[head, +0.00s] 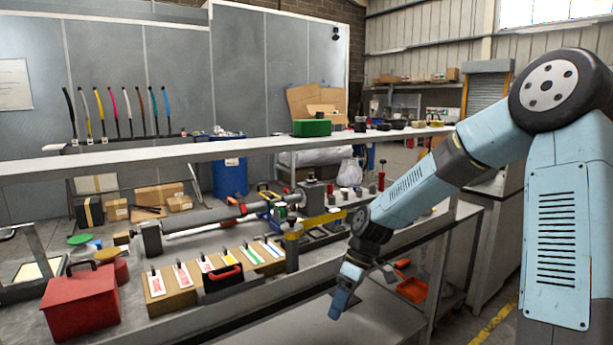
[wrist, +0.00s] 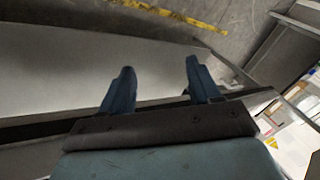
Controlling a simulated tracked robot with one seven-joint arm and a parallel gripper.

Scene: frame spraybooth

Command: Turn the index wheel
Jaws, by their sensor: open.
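A long grey tube (head: 215,214) lies in a fixture on the workbench, between an end block (head: 151,238) at left and a headstock (head: 312,194) at right. I cannot clearly pick out the index wheel; small knobs and a yellow-and-black post (head: 292,246) crowd the headstock end. My gripper (head: 337,308) points down at the bench's front right, in front of and apart from the fixture. In the wrist view my gripper (wrist: 160,78) has its two blue fingers spread with nothing between them, over a bare grey surface.
A red toolbox (head: 82,302) and a wooden board with coloured tags (head: 172,288) stand at front left. A long shelf (head: 250,146) runs above the bench and carries a green box (head: 311,128). An orange tray (head: 411,289) sits low, right of my gripper.

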